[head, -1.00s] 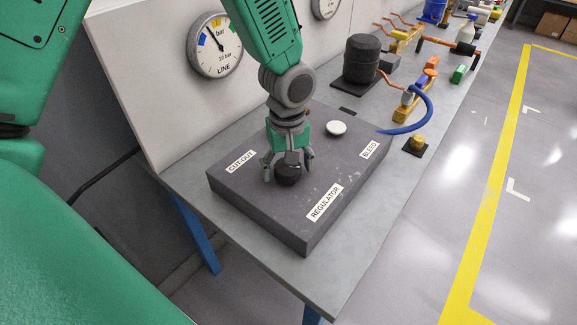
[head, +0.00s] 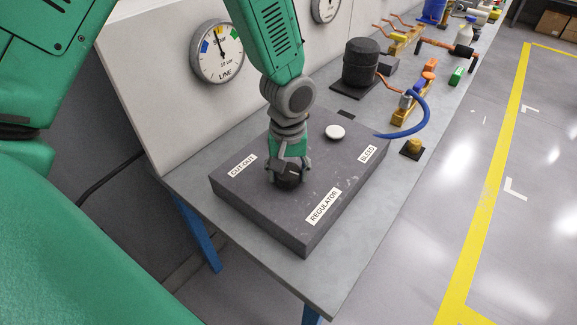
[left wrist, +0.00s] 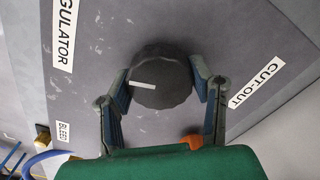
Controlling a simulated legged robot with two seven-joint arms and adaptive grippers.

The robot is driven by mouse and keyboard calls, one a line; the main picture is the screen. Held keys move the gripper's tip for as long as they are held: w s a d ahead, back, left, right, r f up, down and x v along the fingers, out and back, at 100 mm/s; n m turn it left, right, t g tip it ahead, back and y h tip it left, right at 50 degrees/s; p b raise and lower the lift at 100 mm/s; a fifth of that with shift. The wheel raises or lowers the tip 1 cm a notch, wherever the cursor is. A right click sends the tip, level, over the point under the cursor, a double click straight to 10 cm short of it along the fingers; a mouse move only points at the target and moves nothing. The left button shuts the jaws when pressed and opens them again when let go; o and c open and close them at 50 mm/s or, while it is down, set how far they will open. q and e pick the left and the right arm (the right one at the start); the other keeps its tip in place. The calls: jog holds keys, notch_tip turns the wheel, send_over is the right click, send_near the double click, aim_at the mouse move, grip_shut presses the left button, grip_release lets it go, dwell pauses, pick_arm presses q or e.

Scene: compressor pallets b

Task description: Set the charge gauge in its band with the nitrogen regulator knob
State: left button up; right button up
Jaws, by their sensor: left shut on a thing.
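My left gripper (head: 289,172) is shut on the black ribbed knob (head: 288,181) on the grey control box (head: 262,208). In the left wrist view the two fingers (left wrist: 163,88) sit on either side of the knob (left wrist: 165,92), whose white pointer line shows on its top. The box bears the labels REGULATOR (head: 323,206), CUT-OUT (head: 242,165) and BLEED (head: 367,153). The LINE gauge (head: 217,53) is on the panel, with blue, yellow and green marks; its needle points up, close to the yellow mark. My right gripper is not in view.
A second gauge (head: 325,8) is cut off at the top edge. A white round button (head: 335,132) stands on the box. The bench front is clear.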

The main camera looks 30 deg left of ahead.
aim_at(289, 169)
pick_arm(q)
jog(key=shift+w+r+m+p, duration=0.1)
jog(key=shift+m+p, duration=0.55)
jog(key=shift+m, duration=0.55)
jog(key=o, duration=1.2)
jog(key=shift+c, duration=0.2)
notch_tip(289, 169, up, 12)
dwell(0.5)
